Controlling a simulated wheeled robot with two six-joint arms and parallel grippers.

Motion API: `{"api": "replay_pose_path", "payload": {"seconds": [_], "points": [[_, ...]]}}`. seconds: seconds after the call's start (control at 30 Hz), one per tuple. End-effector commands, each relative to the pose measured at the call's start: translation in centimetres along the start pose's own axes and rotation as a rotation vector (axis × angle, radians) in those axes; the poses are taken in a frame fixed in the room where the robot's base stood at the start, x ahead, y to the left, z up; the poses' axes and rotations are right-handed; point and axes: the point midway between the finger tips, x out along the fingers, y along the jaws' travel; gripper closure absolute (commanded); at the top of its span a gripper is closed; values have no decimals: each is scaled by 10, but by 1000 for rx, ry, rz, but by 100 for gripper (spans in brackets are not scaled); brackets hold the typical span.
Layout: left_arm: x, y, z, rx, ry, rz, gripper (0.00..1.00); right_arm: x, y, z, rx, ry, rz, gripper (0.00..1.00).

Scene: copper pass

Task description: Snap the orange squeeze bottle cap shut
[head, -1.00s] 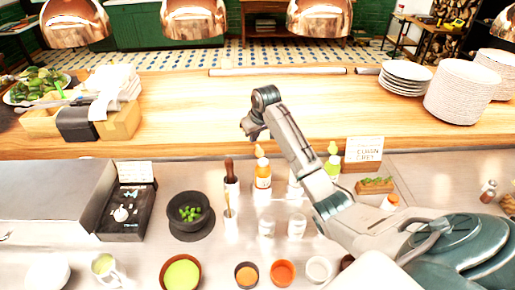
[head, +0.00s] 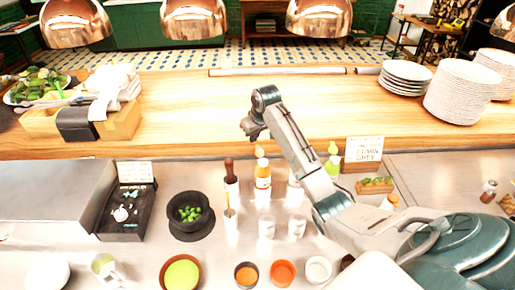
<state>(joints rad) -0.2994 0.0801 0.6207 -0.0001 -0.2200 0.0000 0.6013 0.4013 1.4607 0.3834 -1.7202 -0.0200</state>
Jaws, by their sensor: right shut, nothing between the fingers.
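The orange squeeze bottle (head: 263,179) stands upright on the steel counter, near the wooden ledge. Its cap (head: 261,152) is small in the view, and I cannot tell whether it is open or snapped shut. My right arm reaches in from the right, and my right gripper (head: 249,132) is shut and empty above and slightly left of the cap in the picture. I cannot tell how far the gripper is from the cap. My left gripper is not in view.
A dark mortar (head: 188,230) with green pieces is left of the bottle. Small bowls (head: 282,272) line the front. The wooden ledge (head: 190,110) rises behind.

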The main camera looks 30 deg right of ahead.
Motion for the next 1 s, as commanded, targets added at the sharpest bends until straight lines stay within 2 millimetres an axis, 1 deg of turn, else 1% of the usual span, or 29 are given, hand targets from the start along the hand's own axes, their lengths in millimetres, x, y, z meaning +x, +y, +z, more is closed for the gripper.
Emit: {"api": "replay_pose_path", "payload": {"seconds": [0.27,1.0], "points": [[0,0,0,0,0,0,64,0,0,1,0,0,0,100],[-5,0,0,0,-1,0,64,-9,-3,25,-1,0,0,100]]}}
